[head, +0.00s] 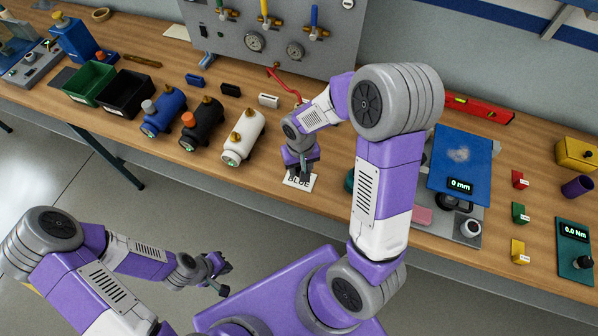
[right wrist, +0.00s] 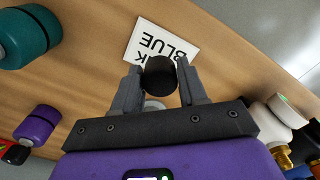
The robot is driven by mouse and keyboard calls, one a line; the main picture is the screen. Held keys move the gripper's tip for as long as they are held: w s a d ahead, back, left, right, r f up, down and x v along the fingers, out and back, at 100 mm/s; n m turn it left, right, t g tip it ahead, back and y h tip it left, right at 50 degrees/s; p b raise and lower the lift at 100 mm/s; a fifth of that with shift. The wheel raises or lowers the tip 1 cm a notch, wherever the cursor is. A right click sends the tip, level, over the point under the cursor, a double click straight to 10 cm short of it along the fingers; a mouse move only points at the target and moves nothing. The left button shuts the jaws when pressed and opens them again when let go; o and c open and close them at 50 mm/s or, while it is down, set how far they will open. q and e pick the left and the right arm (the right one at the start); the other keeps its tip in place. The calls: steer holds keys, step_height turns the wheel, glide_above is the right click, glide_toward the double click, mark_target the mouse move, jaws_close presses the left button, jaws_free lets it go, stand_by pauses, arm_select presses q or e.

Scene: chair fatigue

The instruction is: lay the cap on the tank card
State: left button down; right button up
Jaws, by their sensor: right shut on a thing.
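The tank card (head: 299,183) is a small white card on the bench near its front edge, and "BLUE" can be read on it. In the right wrist view the card (right wrist: 180,38) shows upside down, partly covered. My right gripper (head: 300,173) points down at the card. It is shut on a round black cap (right wrist: 160,76), which overlaps the card's near edge in the right wrist view; I cannot tell whether the cap touches the card. The fingers hide the cap in the head view. My left gripper (head: 221,278) is open and empty, off the bench over the floor.
A blue tank (head: 163,113), a black tank (head: 203,125) and a white tank (head: 243,138) lie left of the card. Green (head: 90,83) and black (head: 126,93) bins stand farther left. A blue-topped device (head: 461,165) stands at right. A teal round object (right wrist: 25,35) is near the gripper.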

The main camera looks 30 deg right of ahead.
steer(key=shift+f, duration=2)
